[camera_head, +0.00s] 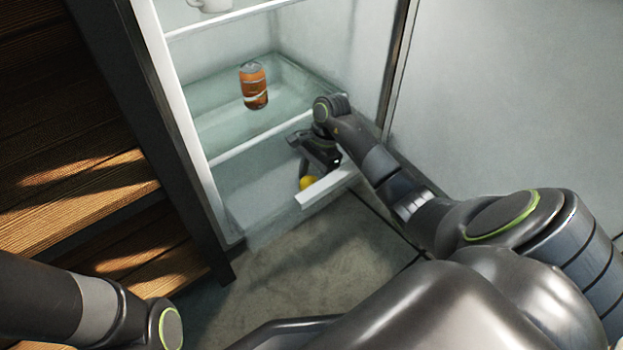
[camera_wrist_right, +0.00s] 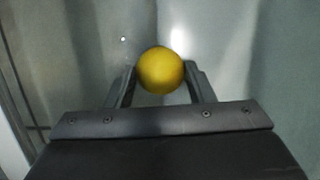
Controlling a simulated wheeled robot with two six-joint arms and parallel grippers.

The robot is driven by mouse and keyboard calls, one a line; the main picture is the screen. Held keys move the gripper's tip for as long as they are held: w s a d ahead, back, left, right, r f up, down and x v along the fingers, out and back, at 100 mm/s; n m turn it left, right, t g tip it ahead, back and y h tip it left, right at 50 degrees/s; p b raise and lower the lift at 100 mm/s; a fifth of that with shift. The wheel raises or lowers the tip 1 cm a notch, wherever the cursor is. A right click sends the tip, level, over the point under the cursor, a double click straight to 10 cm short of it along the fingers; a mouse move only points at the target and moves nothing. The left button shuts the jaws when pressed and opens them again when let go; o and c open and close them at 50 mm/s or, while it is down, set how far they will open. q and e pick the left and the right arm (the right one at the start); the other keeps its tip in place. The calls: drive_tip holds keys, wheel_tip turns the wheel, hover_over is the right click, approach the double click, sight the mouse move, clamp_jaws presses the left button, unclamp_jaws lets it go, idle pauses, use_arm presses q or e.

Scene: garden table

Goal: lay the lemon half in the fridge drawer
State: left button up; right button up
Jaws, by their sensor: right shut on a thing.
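The lemon half (camera_wrist_right: 161,70) is a round yellow thing between the two fingers of my right gripper (camera_wrist_right: 160,82) in the right wrist view. In the head view the lemon half (camera_head: 307,183) shows just below my right gripper (camera_head: 306,168), low in the fridge. The right gripper is shut on it. The fridge drawer (camera_head: 328,187) shows a white front edge at the bottom of the fridge, close to the right of the lemon half. Whether the lemon half touches the drawer floor I cannot tell. My left gripper is out of view; only part of the left arm shows.
An orange can (camera_head: 254,87) stands on the glass shelf (camera_head: 215,128) above the drawer. A white cup (camera_head: 211,4) is on the upper shelf, cut off by the frame. The open fridge door (camera_head: 500,90) stands at right. Wooden steps or slats (camera_head: 75,190) lie at left.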

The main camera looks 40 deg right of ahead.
drive_tip(key=o, duration=1)
drive_tip(key=shift+p+v, duration=3.45)
drive_tip(key=shift+v, duration=2.6)
